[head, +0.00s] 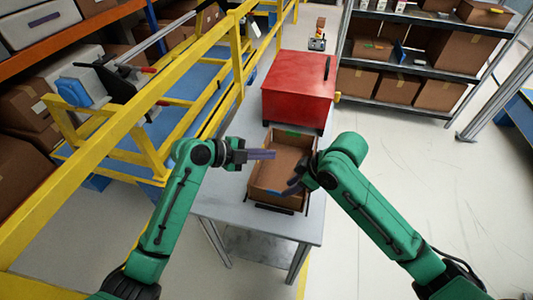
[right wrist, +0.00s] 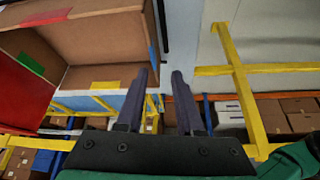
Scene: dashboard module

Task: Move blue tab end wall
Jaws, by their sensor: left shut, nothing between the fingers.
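An open cardboard box (head: 262,172) stands on the grey table (head: 230,200). In the right wrist view, the blue tab (right wrist: 153,55) is on the box's end wall (right wrist: 137,30), opposite the wall with the green tab (right wrist: 30,65). My right gripper (head: 290,190) is at the near end of the box in the head view and partly hides that end. Its fingers (right wrist: 160,74) are apart and empty in the right wrist view, close to the blue-tab wall; whether they touch it is unclear. My left gripper (head: 272,154) is shut and empty above the box.
A red box (head: 298,90) stands on the table directly behind the cardboard box. A yellow rail frame (head: 110,130) runs along the left. Shelves with cartons (head: 400,85) stand at the back right. The floor on the right is clear.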

